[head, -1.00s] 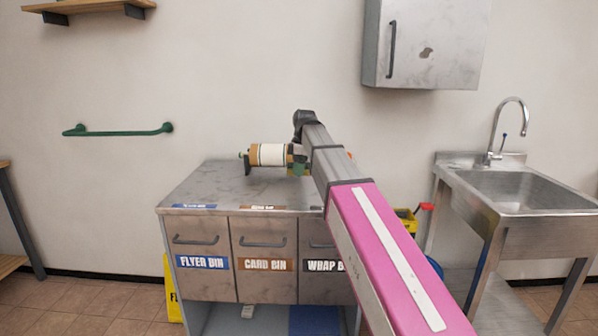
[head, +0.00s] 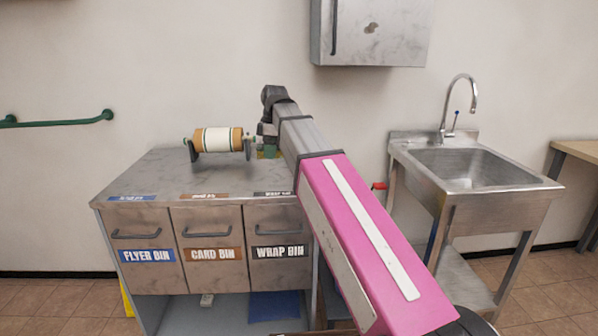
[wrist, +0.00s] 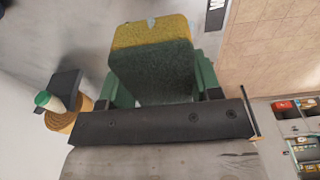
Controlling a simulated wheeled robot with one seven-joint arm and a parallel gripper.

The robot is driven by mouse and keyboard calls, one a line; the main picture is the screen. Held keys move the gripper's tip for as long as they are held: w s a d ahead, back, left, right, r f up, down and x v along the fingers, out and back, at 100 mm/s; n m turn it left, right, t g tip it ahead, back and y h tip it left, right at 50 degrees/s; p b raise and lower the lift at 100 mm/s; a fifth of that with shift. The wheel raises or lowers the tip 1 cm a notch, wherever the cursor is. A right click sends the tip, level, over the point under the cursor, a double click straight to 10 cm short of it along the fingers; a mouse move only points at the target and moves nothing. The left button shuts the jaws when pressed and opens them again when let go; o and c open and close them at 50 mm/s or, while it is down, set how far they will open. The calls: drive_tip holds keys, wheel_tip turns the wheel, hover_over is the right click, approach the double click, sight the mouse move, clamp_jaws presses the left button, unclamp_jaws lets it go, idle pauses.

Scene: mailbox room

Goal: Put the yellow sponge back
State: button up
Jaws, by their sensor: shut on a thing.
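The yellow sponge (wrist: 151,31) has a dark green scouring side and shows large in the wrist view. My gripper (wrist: 152,82) is shut on it, with green fingers at its two sides. In the head view my arm hides most of my gripper (head: 268,140). It is above the back right of the metal bin counter (head: 165,172), just right of the paper roll. A small yellow and green patch shows below it there.
The paper roll (head: 218,140) lies on its holder on the counter. Below are the flyer, card and wrap bins (head: 212,250). A steel sink (head: 470,165) stands at the right. A metal wall cabinet (head: 372,30) hangs above. A wooden table (head: 575,150) is at far right.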

drive_tip(key=w+d+f, duration=0.1)
drive_tip(key=d+f, duration=0.1)
drive_tip(key=w+d+f, duration=0.1)
drive_tip(key=w+d, duration=0.1)
drive_tip(key=d, duration=0.1)
drive_tip(key=w+d+f, duration=0.2)
drive_tip(key=shift+w+d+f, duration=0.2)
drive_tip(key=shift+d+f, duration=0.1)
drive_tip(key=shift+d, duration=0.05)
drive_tip(key=shift+f, duration=2.05)
drive_tip(key=o, duration=0.4)
drive_tip(key=shift+f, duration=0.15)
drive_tip(key=o, duration=0.4)
drive_tip(key=shift+o, duration=0.2)
wheel_tip(320, 180, up, 12)
drive_tip(key=d, duration=0.1)
drive_tip(key=shift+d, duration=0.25)
